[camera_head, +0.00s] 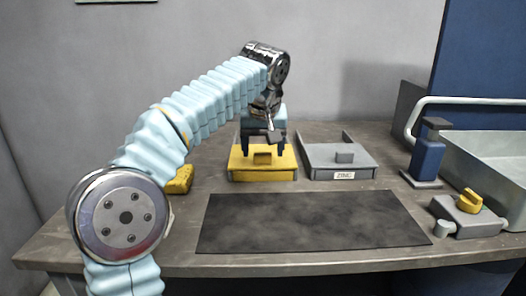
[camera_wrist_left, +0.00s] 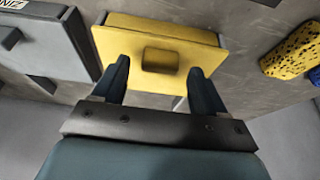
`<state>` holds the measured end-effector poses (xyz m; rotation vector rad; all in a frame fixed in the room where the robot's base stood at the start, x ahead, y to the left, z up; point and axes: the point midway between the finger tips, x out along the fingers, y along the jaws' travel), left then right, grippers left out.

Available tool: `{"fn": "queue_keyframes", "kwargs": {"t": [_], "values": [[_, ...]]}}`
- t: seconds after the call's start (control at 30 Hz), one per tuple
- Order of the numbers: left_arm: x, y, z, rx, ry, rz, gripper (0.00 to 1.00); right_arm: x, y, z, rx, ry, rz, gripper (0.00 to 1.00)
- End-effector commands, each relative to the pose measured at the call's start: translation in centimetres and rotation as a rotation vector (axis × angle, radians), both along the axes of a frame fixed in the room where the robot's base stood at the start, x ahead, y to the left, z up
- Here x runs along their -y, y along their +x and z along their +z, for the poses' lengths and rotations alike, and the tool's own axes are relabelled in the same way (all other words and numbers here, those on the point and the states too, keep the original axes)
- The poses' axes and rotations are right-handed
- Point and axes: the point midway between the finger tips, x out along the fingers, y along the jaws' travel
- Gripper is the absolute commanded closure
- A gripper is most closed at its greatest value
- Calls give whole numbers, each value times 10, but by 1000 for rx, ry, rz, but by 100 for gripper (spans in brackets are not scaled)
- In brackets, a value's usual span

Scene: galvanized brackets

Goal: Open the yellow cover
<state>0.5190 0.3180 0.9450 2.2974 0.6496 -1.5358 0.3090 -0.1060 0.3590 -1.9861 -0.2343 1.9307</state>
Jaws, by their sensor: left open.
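The yellow cover (camera_head: 240,163) lies flat, closed as far as I can see, on a low box at the back of the table, with a small yellow knob (camera_head: 262,158) on it. In the left wrist view the cover (camera_wrist_left: 200,45) and its knob (camera_wrist_left: 160,60) show close ahead. My left gripper (camera_head: 264,150) points down over the cover. Its fingers are open, one on each side of the knob in the left wrist view (camera_wrist_left: 161,80), with nothing gripped. I cannot tell whether they touch the cover. My right gripper is not in view.
A grey covered box (camera_head: 320,155) labelled ZINC stands right beside the yellow one. A yellow sponge (camera_head: 181,181) lies to the left, partly behind my arm. A dark mat (camera_head: 310,222) lies in front. A blue device (camera_head: 428,158), a yellow-knobbed grey block (camera_head: 465,218) and a metal basin (camera_head: 490,150) are at right.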

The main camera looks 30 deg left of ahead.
Motion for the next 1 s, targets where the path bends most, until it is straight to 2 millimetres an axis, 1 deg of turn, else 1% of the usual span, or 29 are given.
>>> {"fn": "queue_keyframes", "kwargs": {"t": [0.03, 0.1, 0.2, 0.47, 0.57, 0.93, 1.0], "values": [[-2, 2, -6, -1, 0, 0, 28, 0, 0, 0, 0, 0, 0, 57], [-2, 4, -12, -1, 0, 0, 28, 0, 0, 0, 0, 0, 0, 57], [-3, 5, -16, 0, -1, 0, 28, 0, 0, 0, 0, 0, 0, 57], [-4, 6, -17, 0, -1, 0, 28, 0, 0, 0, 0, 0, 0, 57], [-3, 6, -17, 0, -1, 0, 41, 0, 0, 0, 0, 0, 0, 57], [-3, 6, -17, 0, -1, 0, 98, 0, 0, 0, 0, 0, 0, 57], [-3, 6, -17, 0, -1, 0, 100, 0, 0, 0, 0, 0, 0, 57]]}}
